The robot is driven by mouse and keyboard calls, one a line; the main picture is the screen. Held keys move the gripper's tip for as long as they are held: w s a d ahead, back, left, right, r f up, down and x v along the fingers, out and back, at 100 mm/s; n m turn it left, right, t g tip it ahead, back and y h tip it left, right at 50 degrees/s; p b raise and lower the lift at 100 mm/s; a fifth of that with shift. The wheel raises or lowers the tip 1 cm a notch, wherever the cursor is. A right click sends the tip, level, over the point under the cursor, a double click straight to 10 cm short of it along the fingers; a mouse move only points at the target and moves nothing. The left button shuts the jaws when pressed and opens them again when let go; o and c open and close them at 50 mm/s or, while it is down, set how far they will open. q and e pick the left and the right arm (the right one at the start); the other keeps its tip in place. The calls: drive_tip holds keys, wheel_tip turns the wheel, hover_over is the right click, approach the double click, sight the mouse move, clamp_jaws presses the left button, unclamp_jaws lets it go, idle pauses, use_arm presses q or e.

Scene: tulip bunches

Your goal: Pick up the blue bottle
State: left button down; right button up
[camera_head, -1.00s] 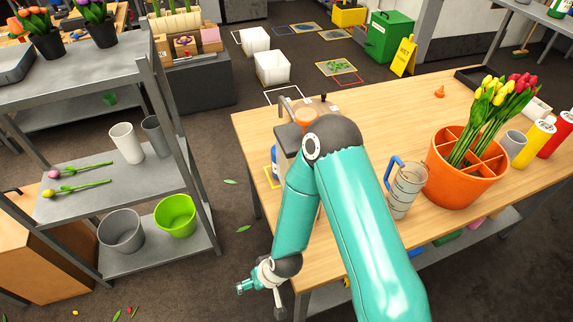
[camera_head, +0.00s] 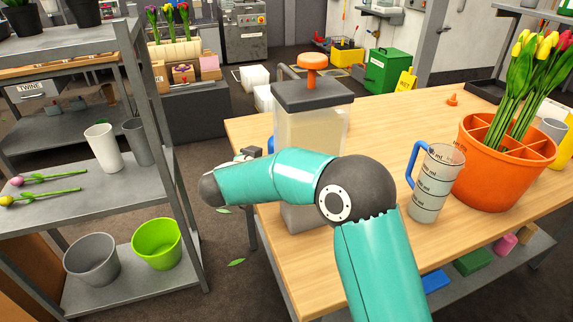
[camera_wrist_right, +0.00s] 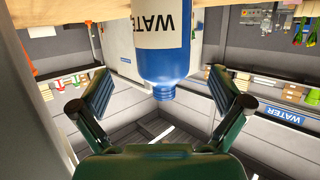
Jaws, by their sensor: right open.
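The blue bottle (camera_wrist_right: 166,62) with a white WATER label shows upside down in the right wrist view. Its neck points down the picture, between the two fingers of my right gripper (camera_wrist_right: 161,88). The fingers are open, with a clear gap on both sides of the neck. In the head view only a small blue strip of the bottle (camera_head: 270,146) shows at the left of the dispenser; the rest is hidden. My right arm bends across the front of the dispenser, and its gripper is mostly hidden there. My left gripper is not in view.
The clear dispenser (camera_head: 312,125) with a dark lid and orange knob stands close behind my right arm. A measuring jug (camera_head: 432,185) and an orange tulip pot (camera_head: 503,165) stand to the right on the wooden table (camera_head: 390,120). A grey shelf (camera_head: 110,185) is at left.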

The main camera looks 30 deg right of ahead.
drive_tip(key=shift+x, duration=3.15)
drive_tip(key=c, duration=1.5)
drive_tip(key=shift+r, duration=0.1)
